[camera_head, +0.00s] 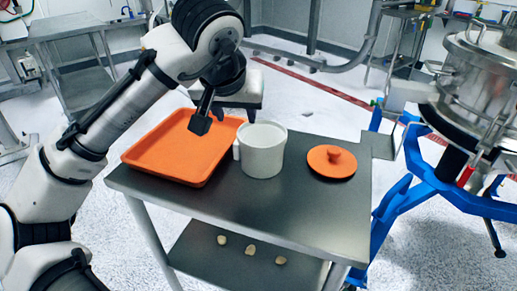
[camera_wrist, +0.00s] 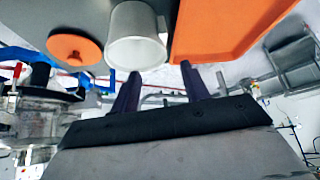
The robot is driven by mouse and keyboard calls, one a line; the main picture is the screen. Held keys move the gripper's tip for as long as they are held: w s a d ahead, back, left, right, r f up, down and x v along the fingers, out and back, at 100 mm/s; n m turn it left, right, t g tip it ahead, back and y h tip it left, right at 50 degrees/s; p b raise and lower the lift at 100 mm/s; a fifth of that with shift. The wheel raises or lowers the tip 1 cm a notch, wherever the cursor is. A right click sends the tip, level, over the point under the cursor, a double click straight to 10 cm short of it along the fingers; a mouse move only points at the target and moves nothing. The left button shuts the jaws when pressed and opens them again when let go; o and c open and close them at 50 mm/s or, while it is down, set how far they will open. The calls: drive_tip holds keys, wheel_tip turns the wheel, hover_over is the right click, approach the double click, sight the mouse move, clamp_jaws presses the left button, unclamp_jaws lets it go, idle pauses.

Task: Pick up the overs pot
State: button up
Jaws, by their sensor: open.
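The overs pot appears to be the white pot (camera_head: 262,152) with a side handle, standing upright on the grey table between an orange tray and an orange lid. Its handle points left, toward the tray. The pot (camera_wrist: 137,42) also shows in the wrist view, with its open mouth toward the camera. My gripper (camera_head: 225,119) is open and empty, above and behind the pot's left side, over the tray's right part. In the wrist view, the two dark fingers of my gripper (camera_wrist: 161,70) are apart, with the pot beyond the tips. They do not seem to touch it.
The orange tray (camera_head: 143,158) lies left of the pot, close to its handle. The orange knobbed lid (camera_head: 331,162) lies to the right. The table (camera_head: 290,215) is bare in front. A metal sifter (camera_head: 475,85) on a blue frame stands at right. Several pale lumps lie on the lower shelf (camera_head: 215,262).

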sight(242, 137)
drive_tip(key=x, duration=1.3)
drive_tip(key=shift+a, duration=0.1)
drive_tip(key=shift+r, duration=0.1)
clamp_jaws()
